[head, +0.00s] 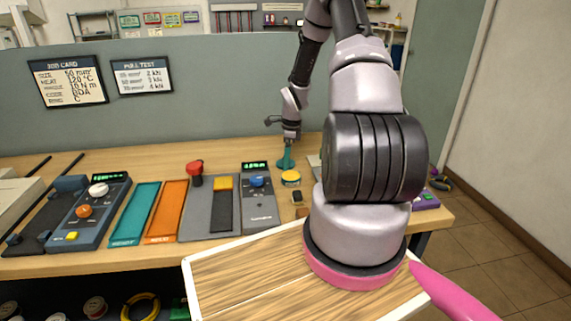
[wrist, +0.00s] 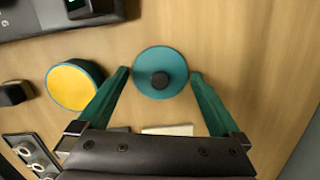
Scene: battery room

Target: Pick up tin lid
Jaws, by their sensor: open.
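The tin lid (wrist: 160,55) is a round teal disc with a dark knob at its middle, lying on the wooden bench in the wrist view. My gripper (wrist: 160,73) is open, its two teal fingers on either side of the lid, with small gaps showing. Whether the fingertips are down at the lid's height I cannot tell. In the head view my gripper (head: 287,152) points down at the back of the bench, over the lid (head: 285,165). An open tin with yellow contents (wrist: 75,85) stands left of the lid; it also shows in the head view (head: 290,178).
A small dark block (wrist: 14,93) lies left of the tin. A dark tray with metal rings (wrist: 32,155) and a pale block (wrist: 167,130) are near my gripper. A device with a blue knob (head: 259,195) and teal (head: 135,213) and orange (head: 168,210) trays stand farther left.

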